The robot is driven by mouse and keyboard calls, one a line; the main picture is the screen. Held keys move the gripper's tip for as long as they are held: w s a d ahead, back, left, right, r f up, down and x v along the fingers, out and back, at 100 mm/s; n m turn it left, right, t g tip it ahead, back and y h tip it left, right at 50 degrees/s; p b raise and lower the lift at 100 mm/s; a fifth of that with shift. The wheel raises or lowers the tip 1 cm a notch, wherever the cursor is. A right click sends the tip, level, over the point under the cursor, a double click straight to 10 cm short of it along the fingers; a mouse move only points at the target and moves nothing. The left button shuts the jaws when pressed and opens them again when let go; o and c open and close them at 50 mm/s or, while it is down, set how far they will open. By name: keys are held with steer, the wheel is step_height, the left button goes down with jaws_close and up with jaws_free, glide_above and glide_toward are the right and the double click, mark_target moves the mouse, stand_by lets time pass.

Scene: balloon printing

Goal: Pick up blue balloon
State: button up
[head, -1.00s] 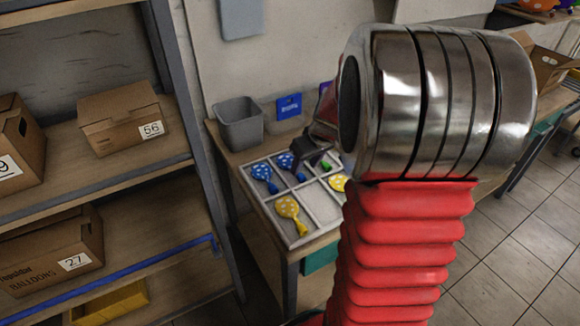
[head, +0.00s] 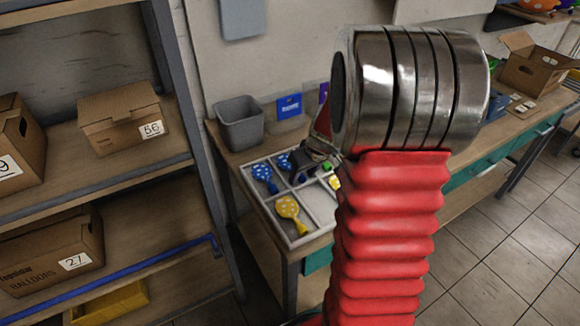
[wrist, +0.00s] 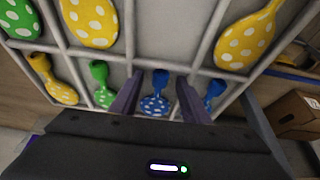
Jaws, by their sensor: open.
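A blue balloon with white dots (wrist: 155,105) lies in a tray compartment between the two fingers of my gripper (wrist: 158,80) in the wrist view. The fingers are apart, one on each side of it, and I cannot tell whether they touch it. In the head view this balloon (head: 284,161) is partly covered by my gripper (head: 300,164). A second blue dotted balloon (head: 264,174) lies in the compartment to its left. It also shows in the wrist view (wrist: 214,92), just outside the right finger.
The divided tray (head: 267,205) also holds yellow balloons (head: 291,212) and green ones (wrist: 103,85); one compartment is empty. A grey bin (head: 240,124) stands behind the tray. Shelves with cardboard boxes (head: 122,118) are at the left. An open box (head: 535,68) sits farther right.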

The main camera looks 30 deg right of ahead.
steer(key=shift+c, duration=0.3)
steer(key=c, duration=0.8)
steer(key=shift+c, duration=0.2)
step_height(320, 180, up, 10)
steer(key=shift+a, duration=0.15)
stand_by(0.5)
